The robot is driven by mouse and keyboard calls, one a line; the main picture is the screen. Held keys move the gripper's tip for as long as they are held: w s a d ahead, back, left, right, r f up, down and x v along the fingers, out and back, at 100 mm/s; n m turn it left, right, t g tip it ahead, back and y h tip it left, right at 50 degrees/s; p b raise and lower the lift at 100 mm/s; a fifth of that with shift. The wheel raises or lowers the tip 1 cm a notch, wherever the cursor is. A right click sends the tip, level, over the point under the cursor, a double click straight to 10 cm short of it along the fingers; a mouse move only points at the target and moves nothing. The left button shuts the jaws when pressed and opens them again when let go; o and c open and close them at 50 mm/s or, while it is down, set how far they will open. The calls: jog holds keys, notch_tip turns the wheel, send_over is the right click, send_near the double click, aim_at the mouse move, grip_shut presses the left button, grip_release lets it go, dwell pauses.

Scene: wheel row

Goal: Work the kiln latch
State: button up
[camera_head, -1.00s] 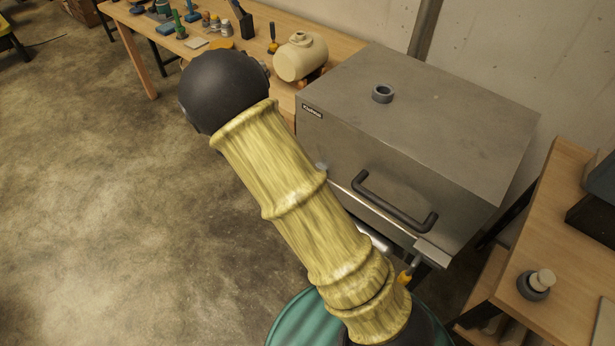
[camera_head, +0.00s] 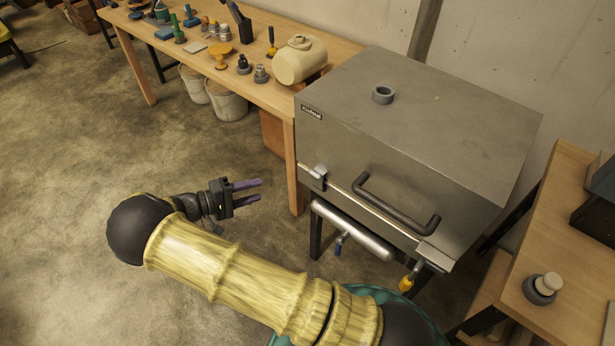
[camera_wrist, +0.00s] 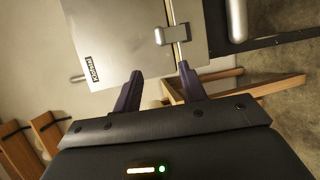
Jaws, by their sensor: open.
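The kiln (camera_head: 420,125) is a grey metal box with a dark bar handle (camera_head: 395,203) on its front. A small metal latch (camera_head: 318,176) sits at the left end of the seam across the kiln's front; in the wrist view the latch (camera_wrist: 173,35) shows as a pale block on the seam, ahead of the fingertips. My gripper (camera_head: 258,190) is open and empty, left of the kiln and apart from it, with its fingers pointing right. In the wrist view my gripper (camera_wrist: 160,72) has its two purple fingers spread, with nothing between them.
A workbench (camera_head: 285,101) with several tools and a cream jar (camera_head: 300,62) adjoins on the left. Another bench (camera_head: 545,215) stands right.

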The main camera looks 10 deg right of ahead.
aim_at(312, 176)
jog(key=p+x, duration=0.3)
jog(key=x, duration=1.4)
jog(key=shift+d+f, duration=0.1)
jog(key=shift+d, duration=0.05)
grip_shut()
